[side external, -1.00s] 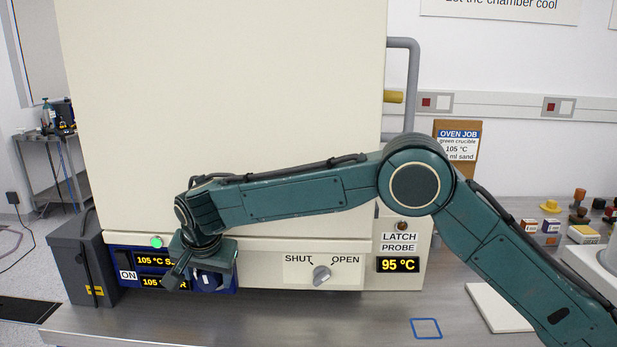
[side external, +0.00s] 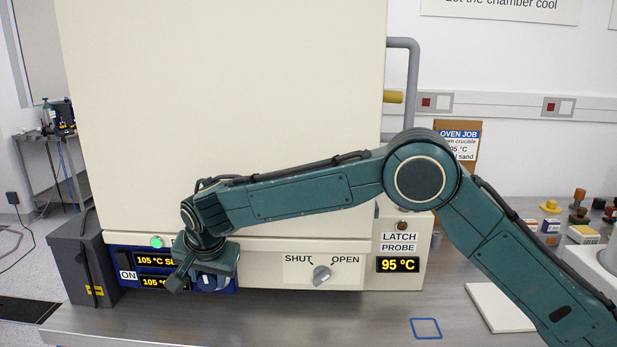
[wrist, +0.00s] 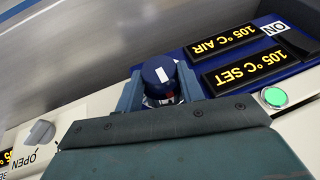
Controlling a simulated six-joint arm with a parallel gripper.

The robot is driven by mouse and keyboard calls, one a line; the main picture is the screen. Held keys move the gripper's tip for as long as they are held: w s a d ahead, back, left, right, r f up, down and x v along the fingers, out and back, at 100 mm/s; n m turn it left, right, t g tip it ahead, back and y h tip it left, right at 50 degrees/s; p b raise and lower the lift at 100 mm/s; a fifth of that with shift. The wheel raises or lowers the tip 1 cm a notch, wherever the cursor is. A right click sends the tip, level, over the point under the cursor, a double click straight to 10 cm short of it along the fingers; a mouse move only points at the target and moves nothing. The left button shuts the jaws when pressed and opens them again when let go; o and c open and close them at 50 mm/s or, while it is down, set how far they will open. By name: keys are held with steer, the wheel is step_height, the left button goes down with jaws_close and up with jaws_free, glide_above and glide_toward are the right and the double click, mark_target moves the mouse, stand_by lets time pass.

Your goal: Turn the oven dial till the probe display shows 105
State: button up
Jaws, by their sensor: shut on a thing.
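The dark blue oven dial (wrist: 160,80) with a white mark sits between the fingers of my gripper (wrist: 158,88) in the wrist view, and the gripper is shut on it. In the side view my gripper (side external: 205,270) partly covers the dial (side external: 210,281) at the oven's lower left. The probe display (side external: 398,264) reads 95 °C. In the wrist view the set display (wrist: 245,68) reads 105 °C SET and the air display (wrist: 223,39) reads 105 °C AIR.
The green lamp (side external: 157,242) is lit above the displays. A latch knob (side external: 322,275) between SHUT and OPEN is to the right of the dial. The oven body (side external: 220,100) stands close behind my arm. The OVEN JOB card (side external: 457,150) is partly hidden by my arm.

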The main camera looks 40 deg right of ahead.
steer(key=shift+d+t+y, duration=0.2)
steer(key=shift+t+y, duration=0.4)
steer(key=shift+t, duration=0.1)
steer(key=shift+y, duration=0.3)
steer(key=o, duration=1)
steer(key=shift+s, duration=0.1)
steer(key=v, duration=1.3)
steer(key=shift+s+r, duration=0.2)
steer(key=shift+s, duration=0.15)
